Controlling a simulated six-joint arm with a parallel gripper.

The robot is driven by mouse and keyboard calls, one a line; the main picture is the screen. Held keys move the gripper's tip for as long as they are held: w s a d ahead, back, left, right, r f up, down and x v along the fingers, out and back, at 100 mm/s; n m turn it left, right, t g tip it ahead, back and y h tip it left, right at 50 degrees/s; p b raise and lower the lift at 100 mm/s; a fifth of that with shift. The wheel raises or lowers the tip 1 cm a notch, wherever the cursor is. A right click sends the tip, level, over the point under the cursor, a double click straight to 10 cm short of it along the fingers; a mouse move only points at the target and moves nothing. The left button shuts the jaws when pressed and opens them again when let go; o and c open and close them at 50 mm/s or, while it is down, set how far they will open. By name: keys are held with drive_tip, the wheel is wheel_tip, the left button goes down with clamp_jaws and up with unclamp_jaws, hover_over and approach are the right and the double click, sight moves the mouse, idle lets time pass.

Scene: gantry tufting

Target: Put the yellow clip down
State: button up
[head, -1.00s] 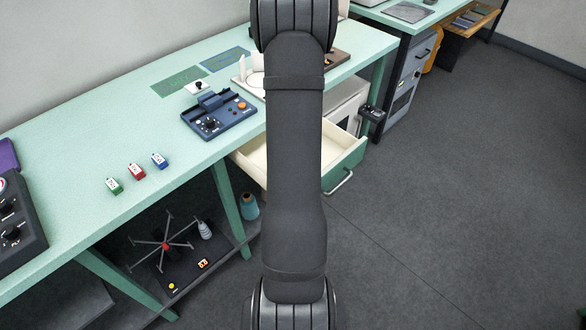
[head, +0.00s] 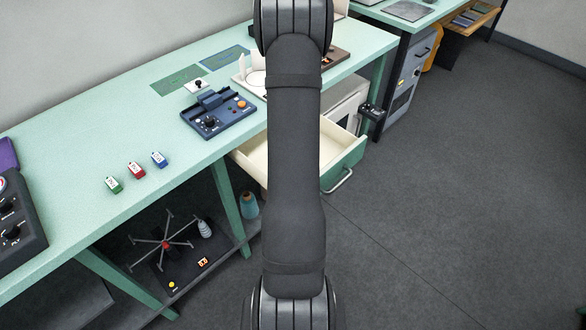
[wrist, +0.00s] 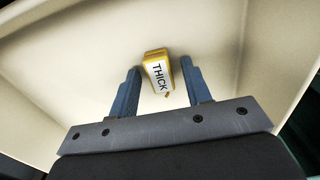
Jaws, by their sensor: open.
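The yellow clip (wrist: 157,73), with a white label reading "THICK", lies on the pale floor of the open drawer (wrist: 60,50) in the wrist view. My gripper (wrist: 160,76) is open, with one blue finger on each side of the clip. A gap shows between the clip and each finger. In the head view my arm hides the gripper and the clip, and part of the same drawer (head: 340,157) shows on both sides of the arm.
Green, red and blue clips (head: 136,170) stand in a row on the mint bench (head: 75,205). A blue control box (head: 218,113) sits behind them. The drawer walls rise around my gripper. A winder (head: 165,245) stands on the lower shelf.

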wheel_tip(320, 180, up, 12)
drive_tip(key=shift+r, duration=0.15)
idle(0.4)
drive_tip(key=shift+f, duration=4.75)
